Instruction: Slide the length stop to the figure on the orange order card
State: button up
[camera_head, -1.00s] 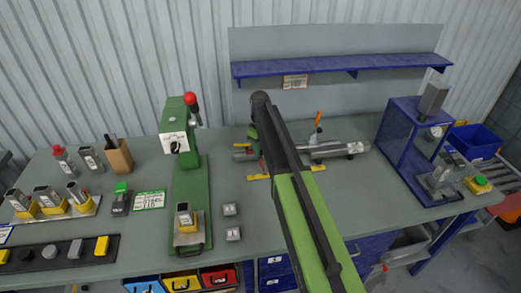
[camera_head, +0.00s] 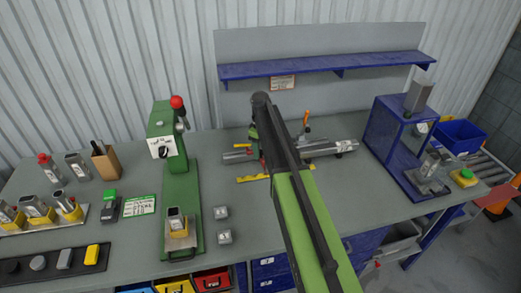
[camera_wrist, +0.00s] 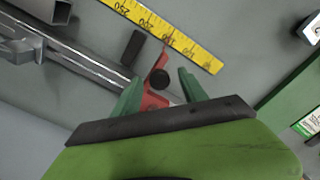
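The red length stop (camera_wrist: 158,86) with a black round knob (camera_wrist: 161,78) shows in the wrist view beside the yellow scale (camera_wrist: 180,40). Its thin red tip points at the scale near the 150 mark. My gripper (camera_wrist: 160,88) is open, with its green fingers on either side of the knob and gaps visible. In the head view my arm hides most of the stop; part of the yellow scale (camera_head: 252,179) shows. A small card with reddish print (camera_head: 283,82) hangs at the blue shelf; its text is too small to read.
A metal bar (camera_head: 330,149) lies right of my arm, by an orange-handled clamp (camera_head: 306,119). A green press (camera_head: 180,200) stands left, a blue frame (camera_head: 392,140) right. Bare tabletop lies in front of the scale.

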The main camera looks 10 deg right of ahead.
notch_tip(320, 180, up, 18)
jog(key=p, duration=1.7)
jog(key=shift+f, duration=0.25)
jog(key=shift+f, duration=0.1)
